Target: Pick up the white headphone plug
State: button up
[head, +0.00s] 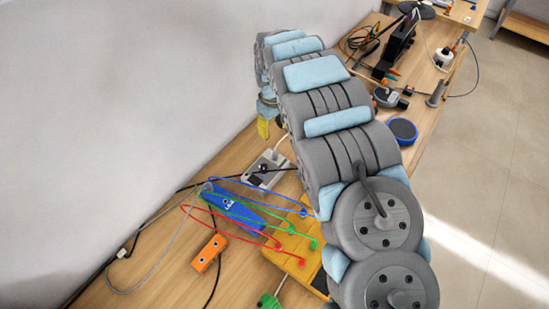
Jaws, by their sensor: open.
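A small white plug (121,253) lies at the left of the table near the wall. A thin grey cable loops beside it, and a dark cable passes close by. It looks like the headphone plug, but it is too small to be sure. My gripper (268,126) is at the far end of my arm, near the wall. It is well to the right of and beyond the white plug, apart from it. A yellow fingertip shows; the rest is partly hidden behind my arm. The gripper is open, and I see nothing held in it.
A blue block (231,211), an orange box (209,253) and a yellow board (290,252) with coloured wires lie on the wooden table (165,270). A grey power strip (266,170) is behind them. A black device (395,45) and tools crowd the far end. The wall borders the left.

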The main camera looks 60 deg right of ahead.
aim_at(275, 152)
notch_tip(275, 152, down, 8)
jog(key=shift+s+f+b, duration=0.2)
jog(key=shift+f+b, duration=0.05)
jog(key=shift+f, duration=0.8)
jog(key=shift+s+f+b, duration=0.15)
jog(key=shift+f+b, duration=0.05)
jog(key=shift+f, duration=1.75)
grip_shut()
